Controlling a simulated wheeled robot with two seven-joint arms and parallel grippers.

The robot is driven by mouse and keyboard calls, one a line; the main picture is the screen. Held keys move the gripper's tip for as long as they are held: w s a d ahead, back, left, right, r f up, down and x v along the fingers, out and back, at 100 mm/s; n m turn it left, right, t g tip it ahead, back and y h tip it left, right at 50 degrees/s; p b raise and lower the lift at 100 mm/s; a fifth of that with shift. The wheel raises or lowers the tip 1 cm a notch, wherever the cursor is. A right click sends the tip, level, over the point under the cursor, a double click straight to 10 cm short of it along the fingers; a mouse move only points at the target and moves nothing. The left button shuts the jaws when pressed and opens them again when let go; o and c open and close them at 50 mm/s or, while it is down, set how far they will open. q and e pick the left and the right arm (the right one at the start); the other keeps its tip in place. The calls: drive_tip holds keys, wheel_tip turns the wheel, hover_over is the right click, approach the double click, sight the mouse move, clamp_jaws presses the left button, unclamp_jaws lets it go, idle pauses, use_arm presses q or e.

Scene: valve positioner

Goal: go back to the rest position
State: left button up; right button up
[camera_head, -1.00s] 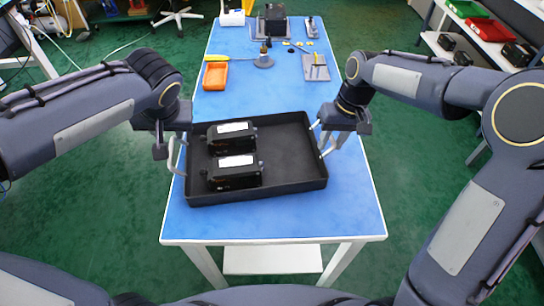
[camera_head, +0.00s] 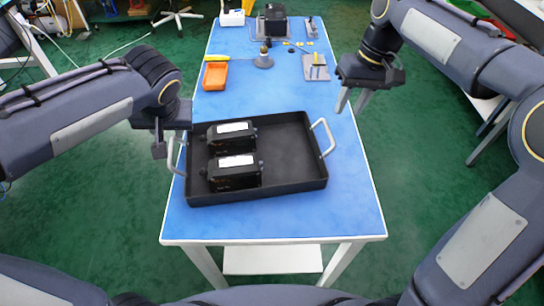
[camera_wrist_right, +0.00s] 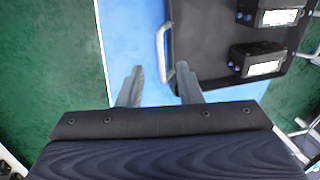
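A black tray (camera_head: 285,188) with a pale handle at each end lies on the near part of the blue table (camera_head: 290,222). Two black valve positioners (camera_head: 235,178) stand in its left half. My right gripper (camera_head: 352,108) is open and empty, raised beyond and to the right of the tray's right handle (camera_head: 322,136). In the right wrist view its spread fingers (camera_wrist_right: 157,92) show nothing between them, with the tray handle (camera_wrist_right: 162,52) ahead and apart. My left gripper (camera_head: 165,157) is at the tray's left handle (camera_head: 177,155); its fingers are largely hidden.
A shelf with dark boxes is at the right, partly behind my right arm. The table's middle is clear.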

idle(0.4)
